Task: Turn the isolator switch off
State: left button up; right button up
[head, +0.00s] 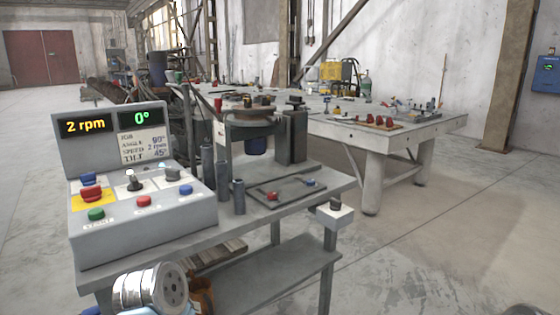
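A grey control box (140,228) stands on the left of the near workbench. A white box (329,217) with a dark knob (336,202) sits at the bench's right front corner. No readable label shows which knob is the isolator switch; the knob positions are too small to read.
The display (86,126) reads 2 rpm and the other (141,117) reads 0°. Upright grey cylinders (223,181) and a round turntable fixture (250,124) stand on the workbench (330,182). A second table (440,127) is behind. Floor to the right is clear.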

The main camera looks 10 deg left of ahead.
aim_at(92, 194)
jog(key=u, duration=1.35)
